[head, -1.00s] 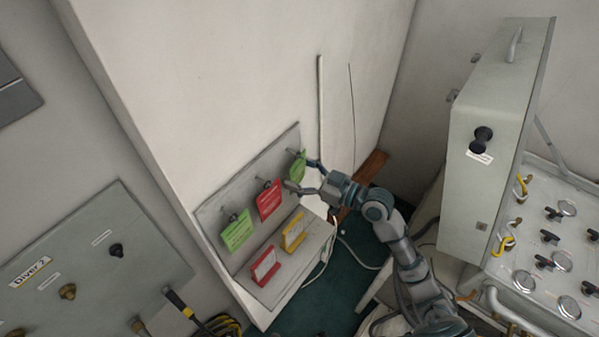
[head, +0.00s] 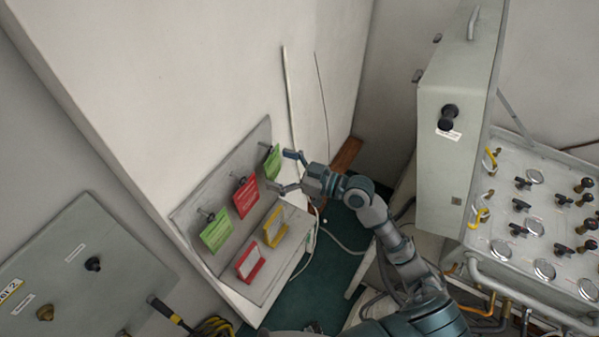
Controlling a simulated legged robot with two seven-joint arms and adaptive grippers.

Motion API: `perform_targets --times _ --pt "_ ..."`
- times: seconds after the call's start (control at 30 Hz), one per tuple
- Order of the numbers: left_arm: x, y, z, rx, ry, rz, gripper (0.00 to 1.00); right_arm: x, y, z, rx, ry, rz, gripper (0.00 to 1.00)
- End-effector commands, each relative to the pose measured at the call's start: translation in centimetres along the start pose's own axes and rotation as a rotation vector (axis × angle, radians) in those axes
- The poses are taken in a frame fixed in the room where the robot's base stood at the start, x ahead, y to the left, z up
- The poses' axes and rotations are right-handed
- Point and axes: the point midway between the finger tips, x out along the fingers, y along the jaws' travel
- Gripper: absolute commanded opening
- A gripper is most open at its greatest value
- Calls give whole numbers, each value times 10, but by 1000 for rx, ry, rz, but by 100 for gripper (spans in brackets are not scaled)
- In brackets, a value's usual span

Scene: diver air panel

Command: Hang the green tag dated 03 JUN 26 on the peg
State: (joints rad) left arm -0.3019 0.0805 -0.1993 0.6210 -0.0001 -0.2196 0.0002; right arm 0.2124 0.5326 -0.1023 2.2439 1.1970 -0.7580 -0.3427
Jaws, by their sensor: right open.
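Three tags hang on pegs along a grey board (head: 190,212): a green tag (head: 217,231) at the left, a red tag (head: 246,197) in the middle and a green tag (head: 272,163) at the right. The print on the tags is too small to read. My right gripper (head: 282,172) is open beside the right green tag, with its fingers pointing left toward the board. It looks empty and apart from the tag. My left gripper is out of view.
A grey valve panel (head: 530,220) and an upright grey case (head: 455,140) stand at the right. Another panel (head: 80,265) is at the lower left.

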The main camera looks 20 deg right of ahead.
Motion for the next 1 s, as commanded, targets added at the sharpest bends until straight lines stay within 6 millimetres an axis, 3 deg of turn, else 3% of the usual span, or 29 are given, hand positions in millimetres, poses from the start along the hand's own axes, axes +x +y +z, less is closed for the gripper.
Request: perform_targets --times 0.3,0.6,1.0 --pt "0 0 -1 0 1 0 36 -52 0 2 -2 -6 0 100" --pt "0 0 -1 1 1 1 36 -90 1 2 3 -3 0 100" --pt "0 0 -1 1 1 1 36 -108 0 1 0 -1 -1 100"
